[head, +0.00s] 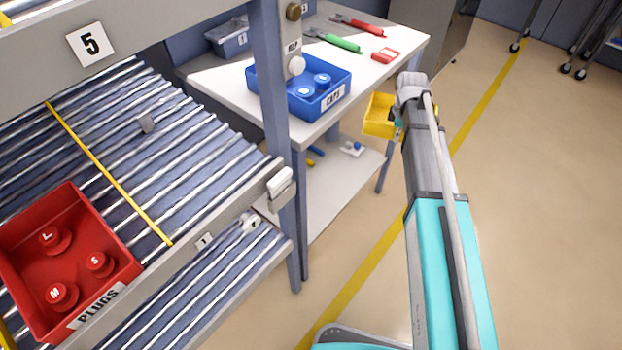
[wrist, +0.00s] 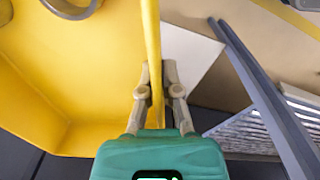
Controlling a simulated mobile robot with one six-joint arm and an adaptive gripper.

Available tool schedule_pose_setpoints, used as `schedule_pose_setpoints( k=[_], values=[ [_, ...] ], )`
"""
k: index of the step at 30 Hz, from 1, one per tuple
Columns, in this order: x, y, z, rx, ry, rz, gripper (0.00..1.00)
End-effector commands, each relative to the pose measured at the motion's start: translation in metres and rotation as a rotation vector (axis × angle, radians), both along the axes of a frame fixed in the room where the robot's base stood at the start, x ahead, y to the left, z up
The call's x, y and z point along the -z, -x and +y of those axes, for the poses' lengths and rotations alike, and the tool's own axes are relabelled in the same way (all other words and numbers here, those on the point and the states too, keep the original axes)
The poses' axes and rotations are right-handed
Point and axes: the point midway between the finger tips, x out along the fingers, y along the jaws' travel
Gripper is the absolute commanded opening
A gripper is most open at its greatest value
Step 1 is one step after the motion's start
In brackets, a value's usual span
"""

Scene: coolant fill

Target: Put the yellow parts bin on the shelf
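The yellow parts bin (head: 379,118) hangs in the air by the right side of the workbench, over the floor, partly hidden by my arm. In the wrist view, the gripper's fingers (wrist: 157,90) are closed on both sides of the thin wall of the yellow bin (wrist: 75,80). A grey ring-like part (wrist: 70,6) shows inside the bin. The workbench's white lower shelf (head: 335,185) is below and left of the bin. A roller rack (head: 150,150) stands at the left.
A red PLUGS bin (head: 105,235) sits on the rack. A blue CAPS bin (head: 325,110), tools and a red box (head: 385,55) are on the workbench top (head: 395,42). Small items lie on the lower shelf. A rack post (head: 275,120) stands before the bench. The floor at right is clear.

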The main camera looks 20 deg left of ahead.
Motion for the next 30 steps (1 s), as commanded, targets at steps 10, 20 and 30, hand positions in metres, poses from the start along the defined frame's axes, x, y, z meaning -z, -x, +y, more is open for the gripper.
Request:
schedule_pose_setpoints(
  k=[10,20,30],
  values=[
    [0.056,-0.004,0.025,-0.136,0.0,-0.002,0.0],
    [0.102,-0.001,0.053,-0.284,0.0,-0.003,0.0],
    [0.149,0.011,0.091,-0.476,-0.002,-0.005,0.0]
  ],
)
